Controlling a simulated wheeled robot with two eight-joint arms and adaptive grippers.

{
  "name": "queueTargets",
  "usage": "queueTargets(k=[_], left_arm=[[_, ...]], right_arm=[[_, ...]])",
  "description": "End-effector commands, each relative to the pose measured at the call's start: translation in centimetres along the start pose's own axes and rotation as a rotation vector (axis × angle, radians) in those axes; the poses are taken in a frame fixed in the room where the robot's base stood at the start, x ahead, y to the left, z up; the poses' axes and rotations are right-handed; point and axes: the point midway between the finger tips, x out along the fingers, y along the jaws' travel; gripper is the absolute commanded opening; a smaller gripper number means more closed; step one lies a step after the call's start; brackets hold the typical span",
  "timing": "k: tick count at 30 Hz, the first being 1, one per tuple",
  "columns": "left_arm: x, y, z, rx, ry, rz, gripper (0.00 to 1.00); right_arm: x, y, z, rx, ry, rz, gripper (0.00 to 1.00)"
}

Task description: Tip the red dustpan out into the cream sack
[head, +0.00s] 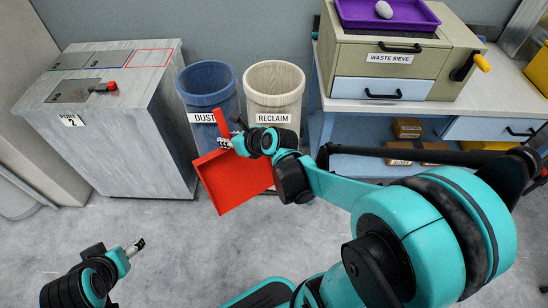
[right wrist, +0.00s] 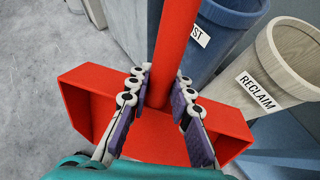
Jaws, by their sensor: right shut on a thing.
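The red dustpan (head: 232,180) hangs in front of the two bins in the head view. My right gripper (head: 226,143) is shut on its handle, which runs up between the fingers in the right wrist view (right wrist: 176,40). The pan looks tilted, and no load shows in it from here. The cream sack (head: 275,82), labelled RECLAIM, stands open just behind and right of the pan; it also shows in the right wrist view (right wrist: 285,60). The pan is apart from its mouth, lower and nearer me. My left gripper (head: 137,246) is low at left, away from everything; its fingers are too small to judge.
A blue bin (head: 207,82) labelled DUST stands left of the cream sack. A grey cabinet (head: 120,130) marked PORT 2 is at left. A bench (head: 505,95) with the waste sieve (head: 385,75) and a purple tray (head: 350,14) is at right. The floor in front is clear.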

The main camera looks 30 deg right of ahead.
Motion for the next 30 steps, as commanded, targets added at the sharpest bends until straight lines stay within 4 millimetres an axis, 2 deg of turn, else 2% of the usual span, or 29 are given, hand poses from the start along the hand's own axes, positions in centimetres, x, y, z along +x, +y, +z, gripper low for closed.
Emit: queueTargets(k=[17,30], left_arm=[[-0.2,0.0,-0.1,0.0,0.0,0.0,0.66],[-4.8,0.0,-3.4,0.0,0.0,0.0,0.66]], right_arm=[[-0.1,0.0,0.2,0.001,0.006,0.001,0.0],[-1.6,0.3,2.6,0.053,0.272,0.009,0.0]])
